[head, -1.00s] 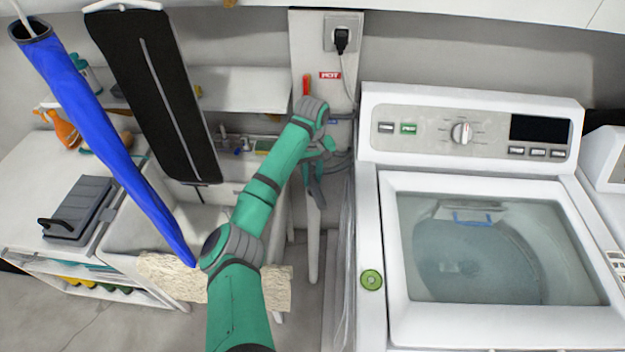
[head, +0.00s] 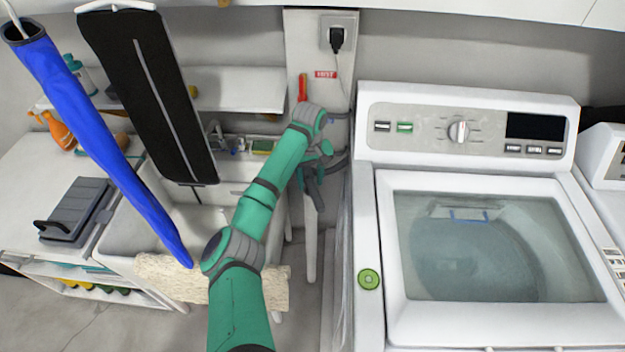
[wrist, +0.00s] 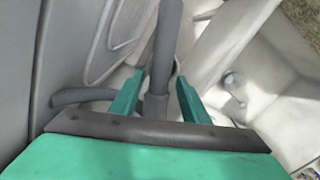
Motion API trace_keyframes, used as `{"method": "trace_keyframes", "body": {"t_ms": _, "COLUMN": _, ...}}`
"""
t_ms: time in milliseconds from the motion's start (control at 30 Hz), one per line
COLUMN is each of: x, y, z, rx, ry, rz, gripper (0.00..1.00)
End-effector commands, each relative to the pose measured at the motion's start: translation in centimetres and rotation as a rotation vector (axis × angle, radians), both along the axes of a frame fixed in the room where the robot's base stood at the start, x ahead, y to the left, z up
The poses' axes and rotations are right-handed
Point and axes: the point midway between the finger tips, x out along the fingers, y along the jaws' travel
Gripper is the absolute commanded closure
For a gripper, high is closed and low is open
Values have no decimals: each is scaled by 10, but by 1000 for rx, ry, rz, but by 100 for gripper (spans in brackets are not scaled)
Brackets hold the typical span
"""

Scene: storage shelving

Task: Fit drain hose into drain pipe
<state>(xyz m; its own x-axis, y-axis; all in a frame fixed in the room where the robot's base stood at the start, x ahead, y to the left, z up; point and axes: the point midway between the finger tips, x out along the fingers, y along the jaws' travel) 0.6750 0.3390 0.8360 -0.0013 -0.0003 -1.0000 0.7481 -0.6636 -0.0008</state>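In the head view the grey drain hose (head: 338,164) curves from beside the washer to my gripper (head: 316,158), and a dark length hangs below it. The white drain pipe (head: 311,245) stands upright just beneath. In the wrist view the hose (wrist: 166,40) passes between the two teal fingers of my gripper (wrist: 160,78), with a thicker collar near their base. A thin gap shows beside the right finger, so grip contact is unclear. A dark pipe opening (wrist: 175,68) shows partly behind the hose. Whether the hose end is inside it is unclear.
The washer (head: 365,225) stands close on the right. A sink (head: 125,235) and a counter are at the left. A blue hanging sleeve (head: 95,125) and black ironing board (head: 150,100) are at the left. A wall outlet (head: 338,35) is above.

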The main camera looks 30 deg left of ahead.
Motion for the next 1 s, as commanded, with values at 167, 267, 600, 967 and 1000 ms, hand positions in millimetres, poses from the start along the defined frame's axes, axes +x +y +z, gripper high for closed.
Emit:
{"method": "trace_keyframes", "body": {"t_ms": 167, "x": 0, "y": 0, "z": 1, "rx": 0, "ry": 0, "rz": 1, "gripper": 58}}
{"method": "trace_keyframes", "body": {"t_ms": 267, "x": 1, "y": -2, "z": 7, "rx": -1, "ry": -1, "rz": -2, "gripper": 58}}
{"method": "trace_keyframes", "body": {"t_ms": 600, "x": 3, "y": -4, "z": 73, "rx": 4, "ry": -2, "rz": -9, "gripper": 58}}
{"method": "trace_keyframes", "body": {"t_ms": 967, "x": 2, "y": -4, "z": 123, "rx": 1, "ry": 0, "rz": -6, "gripper": 58}}
{"method": "trace_keyframes", "body": {"t_ms": 1000, "x": 2, "y": -4, "z": 125, "rx": 1, "ry": 0, "rz": -6, "gripper": 58}}
